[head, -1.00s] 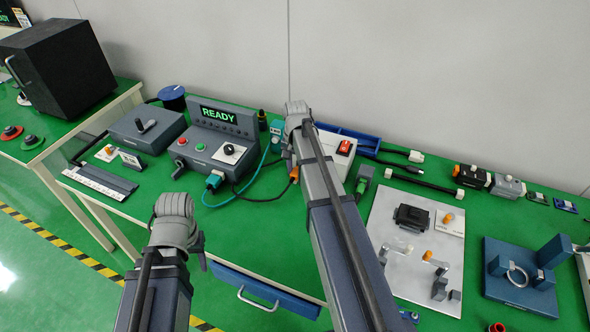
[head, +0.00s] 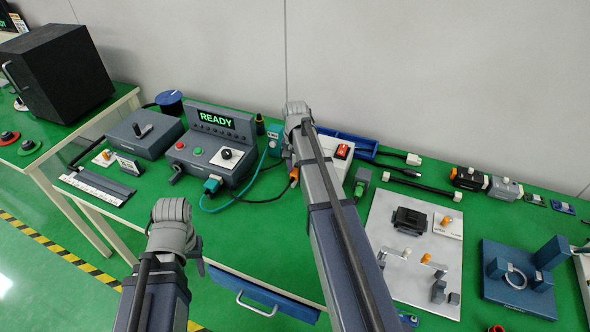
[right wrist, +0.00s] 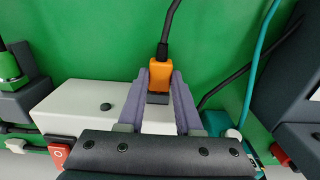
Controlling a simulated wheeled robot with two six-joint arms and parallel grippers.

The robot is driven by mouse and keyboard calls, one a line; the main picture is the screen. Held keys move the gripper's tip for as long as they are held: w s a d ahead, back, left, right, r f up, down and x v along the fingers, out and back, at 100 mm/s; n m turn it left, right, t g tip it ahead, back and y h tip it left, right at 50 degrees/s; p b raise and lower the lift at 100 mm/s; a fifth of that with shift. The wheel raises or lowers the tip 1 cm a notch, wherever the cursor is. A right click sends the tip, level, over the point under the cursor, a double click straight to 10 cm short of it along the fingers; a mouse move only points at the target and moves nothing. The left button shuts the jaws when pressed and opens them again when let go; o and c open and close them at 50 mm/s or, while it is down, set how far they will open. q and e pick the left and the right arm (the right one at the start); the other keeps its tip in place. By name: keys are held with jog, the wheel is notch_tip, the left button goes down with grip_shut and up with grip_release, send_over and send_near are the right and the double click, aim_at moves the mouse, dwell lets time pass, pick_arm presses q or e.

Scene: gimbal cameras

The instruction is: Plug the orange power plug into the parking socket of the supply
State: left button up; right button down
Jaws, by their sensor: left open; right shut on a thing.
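The orange power plug (right wrist: 160,73) is between the two grey fingers of my right gripper (right wrist: 160,80), which is shut on it. Its black cable runs away toward the top of the right wrist view. Its dark front end meets or almost meets the white supply box (right wrist: 75,105); I cannot tell whether it is inside a socket. In the head view the plug (head: 293,176) shows just left of my right arm, which covers part of the supply (head: 334,150) with its red switch. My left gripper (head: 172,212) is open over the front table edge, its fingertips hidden.
The grey control box (head: 215,145) reading READY stands left of the supply, with a teal plug and cable (head: 212,186) at its front. A black cable (head: 262,200) loops on the green table. A green connector (head: 362,180) and a metal plate (head: 385,215) lie to the right.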

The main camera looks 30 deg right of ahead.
aim_at(296, 171)
jog(key=shift+w+d, duration=0.1)
jog(key=c, duration=0.5)
grip_release()
jog(key=shift+r, duration=0.1)
notch_tip(296, 171, up, 8)
jog(key=p, duration=0.8)
jog(key=shift+f, duration=0.2)
